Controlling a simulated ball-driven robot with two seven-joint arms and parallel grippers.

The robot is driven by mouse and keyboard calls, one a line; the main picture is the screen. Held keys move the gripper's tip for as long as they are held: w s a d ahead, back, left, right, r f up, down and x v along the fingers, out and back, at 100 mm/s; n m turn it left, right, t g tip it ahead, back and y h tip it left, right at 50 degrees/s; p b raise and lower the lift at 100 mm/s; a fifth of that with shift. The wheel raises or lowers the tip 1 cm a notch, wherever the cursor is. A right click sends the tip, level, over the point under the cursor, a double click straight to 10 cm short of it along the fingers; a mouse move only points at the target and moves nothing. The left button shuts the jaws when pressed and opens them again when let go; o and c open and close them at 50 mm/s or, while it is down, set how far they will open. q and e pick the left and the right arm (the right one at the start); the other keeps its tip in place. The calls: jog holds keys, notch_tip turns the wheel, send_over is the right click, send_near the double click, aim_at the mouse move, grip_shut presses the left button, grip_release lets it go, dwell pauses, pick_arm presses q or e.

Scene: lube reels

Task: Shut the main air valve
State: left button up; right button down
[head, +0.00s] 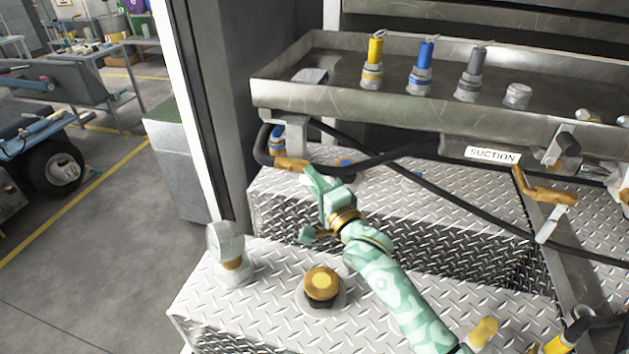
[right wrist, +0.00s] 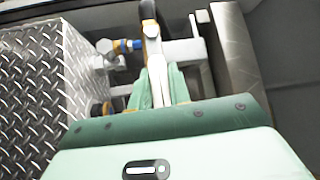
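An orange valve handle (head: 290,163) sits below the left end of the metal tray, beside a black hose. I take it to be the main air valve, but no label shows on it. My right gripper (head: 313,175) meets the handle's right end. In the right wrist view, the gripper's fingers (right wrist: 158,85) lie close on both sides of a pale metal lever part, with the yellow-orange handle (right wrist: 150,28) just beyond. They appear shut on it, though the contact is partly hidden. My left gripper is not in view.
The metal tray (head: 350,99) holds yellow, blue and grey fittings. A second orange handle (head: 545,190) is right, near the SUCTION label (head: 492,155). A black-and-yellow knob (head: 322,285) and a clear-topped fitting (head: 228,250) stand on the tread plate. Black hoses cross behind my arm.

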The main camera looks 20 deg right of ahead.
jog(key=f+m+t+b, duration=0.1)
jog(key=m+b, duration=0.1)
jog(key=f+m+t+h+b, duration=0.1)
jog(key=b, duration=0.1)
jog(key=f+m+t+h+b, duration=0.1)
jog(key=m+t+b, duration=0.1)
jog(key=shift+w+a+m, duration=0.2)
jog(key=shift+a+m, duration=0.1)
jog(key=c, duration=1.3)
grip_release()
jog(key=v, duration=1.6)
jog(key=shift+s+f, duration=0.1)
jog(key=shift+f, duration=0.15)
jog(key=shift+c, duration=0.3)
